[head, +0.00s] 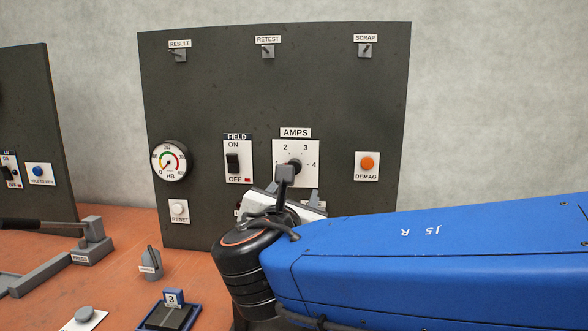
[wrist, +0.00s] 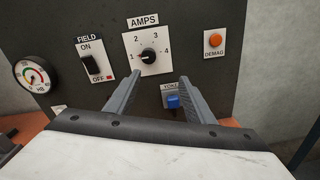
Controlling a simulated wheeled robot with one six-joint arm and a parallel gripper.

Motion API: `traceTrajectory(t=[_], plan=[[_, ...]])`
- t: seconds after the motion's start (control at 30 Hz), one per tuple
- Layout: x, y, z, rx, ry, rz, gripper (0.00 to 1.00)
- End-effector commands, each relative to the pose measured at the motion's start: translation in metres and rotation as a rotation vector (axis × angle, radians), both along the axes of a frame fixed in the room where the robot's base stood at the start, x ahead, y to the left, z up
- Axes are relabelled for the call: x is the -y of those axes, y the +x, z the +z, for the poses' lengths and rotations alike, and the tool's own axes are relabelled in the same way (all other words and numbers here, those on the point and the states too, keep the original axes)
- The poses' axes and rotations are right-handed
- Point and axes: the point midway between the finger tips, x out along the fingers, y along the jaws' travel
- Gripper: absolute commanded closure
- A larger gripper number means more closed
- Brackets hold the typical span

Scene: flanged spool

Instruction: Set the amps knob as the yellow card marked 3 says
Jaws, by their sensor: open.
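The amps knob (wrist: 148,57) is a black knob on a white plate numbered 1 to 4, on the dark panel. In the wrist view it seems to point left, toward 1. In the head view the knob (head: 294,166) is partly hidden by a finger. My gripper (wrist: 158,76) is open and empty, its fingertips below the knob and apart from it. In the head view my gripper (head: 300,186) is in front of the panel, just under the amps plate. I see no yellow card.
The on/off field switch (head: 233,163) and a dial gauge (head: 170,160) are left of the knob. The orange demag button (head: 367,163) is right of it. A blue control (wrist: 172,102) shows between my fingers. A grey lever (head: 92,245) stands on the bench.

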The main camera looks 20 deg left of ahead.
Motion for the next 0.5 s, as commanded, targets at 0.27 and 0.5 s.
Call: traceTrajectory(t=[0.27, 0.5], plan=[[-0.022, -0.006, 0.006, 0.041, -0.034, 0.037, 0.51], [-0.029, 0.028, 0.006, 0.037, -0.032, 0.035, 0.51]])
